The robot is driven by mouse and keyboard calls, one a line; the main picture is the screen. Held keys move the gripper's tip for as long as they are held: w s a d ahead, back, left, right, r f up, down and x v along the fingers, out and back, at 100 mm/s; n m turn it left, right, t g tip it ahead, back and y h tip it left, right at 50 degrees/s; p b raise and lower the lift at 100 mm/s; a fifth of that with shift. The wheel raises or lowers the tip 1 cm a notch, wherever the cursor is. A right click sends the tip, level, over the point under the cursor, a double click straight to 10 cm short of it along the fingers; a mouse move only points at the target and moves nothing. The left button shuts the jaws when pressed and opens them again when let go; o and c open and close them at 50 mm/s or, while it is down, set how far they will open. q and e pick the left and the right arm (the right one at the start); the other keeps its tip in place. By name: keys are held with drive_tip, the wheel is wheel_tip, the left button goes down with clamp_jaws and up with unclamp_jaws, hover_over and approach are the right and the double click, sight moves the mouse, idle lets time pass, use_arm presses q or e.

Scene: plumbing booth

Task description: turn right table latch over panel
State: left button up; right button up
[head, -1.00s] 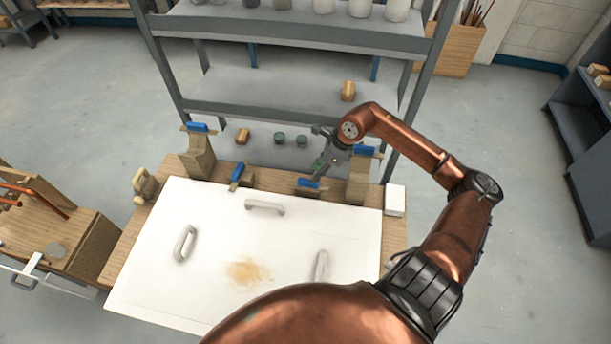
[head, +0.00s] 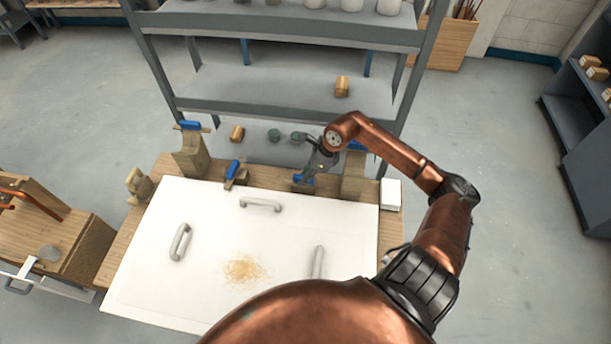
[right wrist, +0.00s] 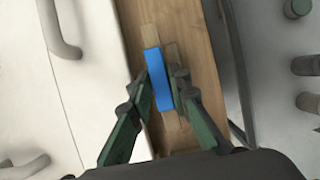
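The right table latch (head: 303,179) has a blue handle on a small wooden base, at the back edge of the table, right of the middle. In the right wrist view its blue bar (right wrist: 159,80) lies lengthwise along the wooden strip, beside the panel's edge. My right gripper (head: 310,174) is down at this latch. Its fingers (right wrist: 164,73) lie close along both sides of the blue bar and look shut on it. The white panel (head: 180,285) lies flat on the table, with grey handles and a tan patch. My left gripper is not in view.
A second blue latch (head: 232,169) sits left on the back edge. Tall wooden blocks with blue tops stand at the left (head: 189,155) and right (head: 354,175). A white box (head: 391,195) is at the right corner. A grey shelf (head: 290,110) stands close behind.

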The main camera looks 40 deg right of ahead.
clamp_jaws()
idle(0.4)
